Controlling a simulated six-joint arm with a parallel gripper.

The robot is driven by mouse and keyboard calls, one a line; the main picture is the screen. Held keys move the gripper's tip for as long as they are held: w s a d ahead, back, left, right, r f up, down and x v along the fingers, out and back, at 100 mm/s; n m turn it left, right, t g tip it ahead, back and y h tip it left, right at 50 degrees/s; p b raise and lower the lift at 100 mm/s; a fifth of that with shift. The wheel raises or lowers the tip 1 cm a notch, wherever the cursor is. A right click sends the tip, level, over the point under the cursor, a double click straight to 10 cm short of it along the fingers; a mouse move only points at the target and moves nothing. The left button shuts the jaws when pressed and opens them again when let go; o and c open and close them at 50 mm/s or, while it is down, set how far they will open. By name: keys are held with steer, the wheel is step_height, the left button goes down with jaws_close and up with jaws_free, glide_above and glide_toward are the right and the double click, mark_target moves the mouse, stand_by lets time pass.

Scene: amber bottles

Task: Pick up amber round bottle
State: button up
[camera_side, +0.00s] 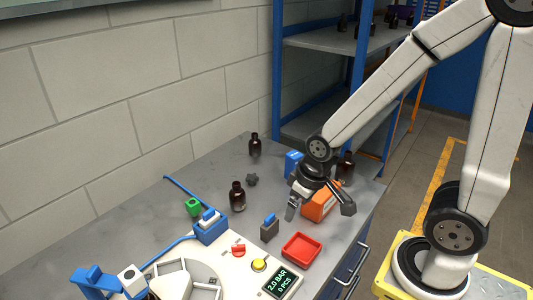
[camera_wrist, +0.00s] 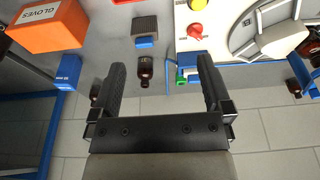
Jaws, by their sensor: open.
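Several amber round bottles show. In the side view one (camera_side: 237,197) stands mid-bench, one (camera_side: 254,146) stands near the back wall, and one (camera_side: 346,167) is partly hidden behind my arm. My gripper (camera_side: 319,207) is open and empty, above the bench near the orange box, to the right of the mid-bench bottle and apart from it. In the wrist view, between the fingers of my gripper (camera_wrist: 162,68), a bottle (camera_wrist: 146,71) appears some way beyond them. Another bottle (camera_wrist: 95,91) is partly hidden by the left finger.
An orange gloves box (camera_side: 318,203) and a blue box (camera_side: 292,162) stand close to my gripper. A grey block with a blue top (camera_side: 269,229), a red tray (camera_side: 301,249) and a control panel (camera_side: 259,265) lie nearer the front. A grey star-shaped knob (camera_side: 252,179) lies between two bottles.

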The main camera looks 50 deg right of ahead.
steer(key=shift+r, duration=0.15)
steer(key=shift+w+v, duration=0.55)
steer(key=shift+v, duration=1.85)
steer(key=w+d+m+t+y, duration=0.2)
steer(key=w+d+m+y, duration=0.25)
steer(key=w+m, duration=0.35)
steer(key=w+d+f+m+t+y, duration=0.1)
steer(key=w+d+m+t+y, duration=0.15)
steer(key=w+d+m, duration=0.45)
steer(key=w+d+m+t+y, duration=0.15)
steer(key=w+m+y, duration=0.25)
steer(key=w+m, duration=0.5)
steer(key=m, duration=0.1)
glide_toward(237, 195)
steer(key=w+f, duration=0.2)
steer(key=w, duration=0.1)
steer(key=shift+a+f+g, duration=0.1)
steer(key=shift+a+g, duration=0.05)
steer(key=shift+g, duration=0.15)
steer(key=shift+f, duration=0.35)
steer(key=shift+a, duration=0.1)
steer(key=shift+x, duration=1.2)
